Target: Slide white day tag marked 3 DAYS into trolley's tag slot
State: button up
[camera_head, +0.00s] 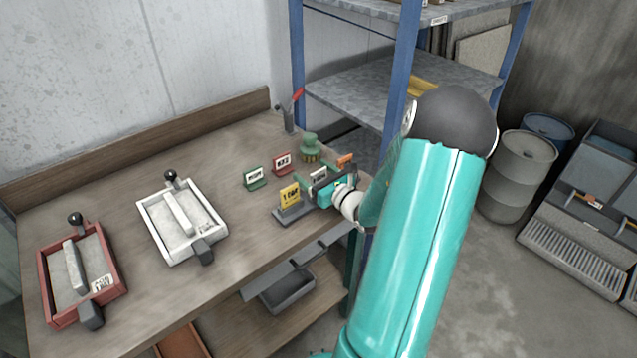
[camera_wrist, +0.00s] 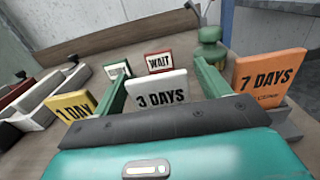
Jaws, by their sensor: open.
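The white day tag marked 3 DAYS (camera_wrist: 161,90) stands upright between my fingers in the wrist view, with a gap on either side. My gripper (camera_wrist: 162,74) is open, its two green fingers reaching past the tag's sides. In the head view, my gripper (camera_head: 325,182) is over the bench's right end, and the white tag (camera_head: 318,175) shows small and partly covered. The yellow 1 DAY tag (camera_wrist: 71,106) is left of it and the orange 7 DAYS tag (camera_wrist: 268,76) is right. I cannot make out the trolley's tag slot in either view.
A red WAIT sign (camera_head: 281,163), a green sign (camera_head: 254,177) and a green bottle-like object (camera_head: 310,147) stand behind the tags. A white-framed tray (camera_head: 215,240) and a red-framed tray (camera_head: 52,311) lie left. Blue shelving (camera_head: 399,75) rises close behind. Drums (camera_head: 517,178) stand right.

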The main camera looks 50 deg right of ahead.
jog(key=c, duration=1)
jog(key=shift+r, duration=0.15)
jog(key=shift+c, duration=0.2)
